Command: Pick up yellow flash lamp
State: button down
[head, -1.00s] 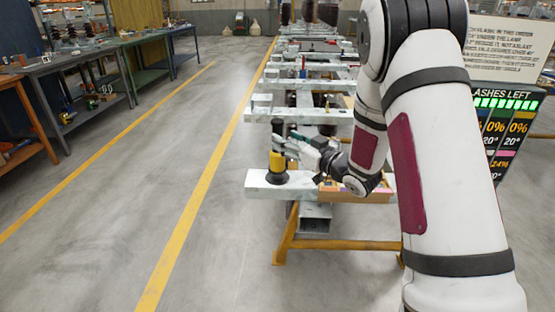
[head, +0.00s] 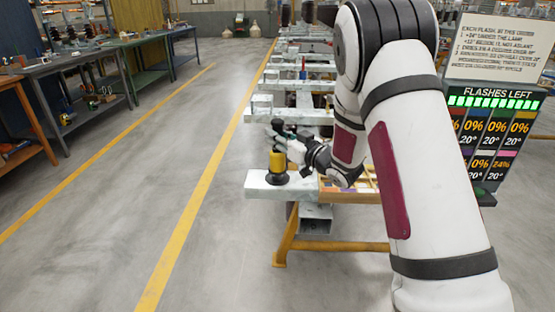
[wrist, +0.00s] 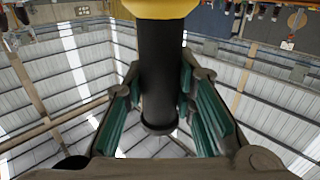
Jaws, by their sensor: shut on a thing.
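The yellow flash lamp (head: 277,162) stands upright on a wide black base at the left end of the near pale beam (head: 256,184) in the head view. In the wrist view its black stem (wrist: 160,75) is between the green-padded fingers, with part of the yellow body (wrist: 160,8) at the top edge. My gripper (head: 279,135) is at the lamp's upper part, above the yellow body, and is shut on the stem. It also shows in the wrist view (wrist: 163,105). I cannot see any gap between the lamp's base and the beam.
A wooden tray (head: 335,197) with coloured pieces lies right of the lamp, partly behind my arm. More pale beams stretch away behind. A display panel (head: 490,125) stands at the right. The floor to the left is clear up to the workbenches (head: 75,67).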

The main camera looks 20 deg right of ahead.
jog(key=shift+r, duration=0.15)
jog(key=shift+r, duration=0.15)
